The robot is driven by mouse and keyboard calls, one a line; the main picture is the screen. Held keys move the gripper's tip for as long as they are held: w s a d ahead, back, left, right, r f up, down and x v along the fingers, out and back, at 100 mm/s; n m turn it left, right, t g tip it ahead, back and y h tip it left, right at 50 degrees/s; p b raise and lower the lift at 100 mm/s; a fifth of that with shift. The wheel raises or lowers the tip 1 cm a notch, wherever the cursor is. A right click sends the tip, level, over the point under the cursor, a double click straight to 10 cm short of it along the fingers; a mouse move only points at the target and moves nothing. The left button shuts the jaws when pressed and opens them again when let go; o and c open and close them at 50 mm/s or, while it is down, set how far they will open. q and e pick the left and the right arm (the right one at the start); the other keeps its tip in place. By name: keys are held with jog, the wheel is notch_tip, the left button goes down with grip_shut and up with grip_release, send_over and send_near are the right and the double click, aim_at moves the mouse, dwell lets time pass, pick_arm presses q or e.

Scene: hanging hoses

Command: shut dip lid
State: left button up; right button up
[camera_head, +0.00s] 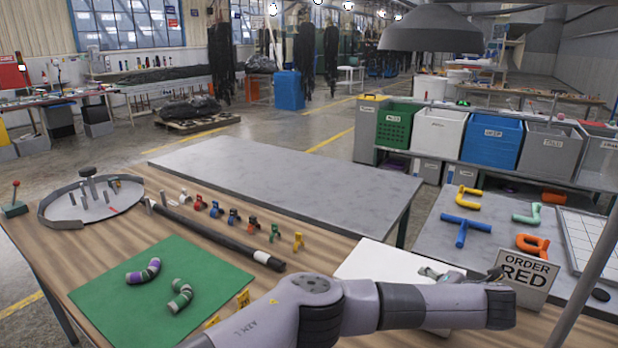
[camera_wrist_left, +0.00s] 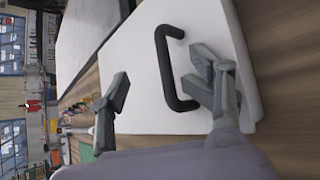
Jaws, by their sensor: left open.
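A white panel, which looks like the dip lid (camera_head: 378,261), is at the right end of the wooden table, partly hidden behind my left arm. In the left wrist view the white lid (camera_wrist_left: 133,62) carries a black C-shaped handle (camera_wrist_left: 161,58). My left gripper (camera_head: 440,273) is over the panel's right part. In the wrist view the left gripper (camera_wrist_left: 160,82) is open, its fingers apart on either side of the handle's bar. One finger overlaps the handle's end; I cannot tell whether they touch. I cannot tell how far the lid is raised. My right gripper is out of view.
An "ORDER RED" sign (camera_head: 523,277) stands right of my left wrist. A black hose (camera_head: 215,234) and several coloured clips lie across the table. A green mat (camera_head: 105,295) holds two hose pieces. A grey table (camera_head: 290,177) is behind.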

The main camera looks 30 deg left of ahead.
pick_arm(q)
jog(key=shift+d, duration=0.35)
jog(key=shift+s+d+r+p, duration=0.3)
jog(key=shift+r+p, duration=0.1)
jog(key=shift+p+v, duration=1.05)
jog(key=shift+v, duration=1.85)
jog(key=shift+a+r, duration=0.1)
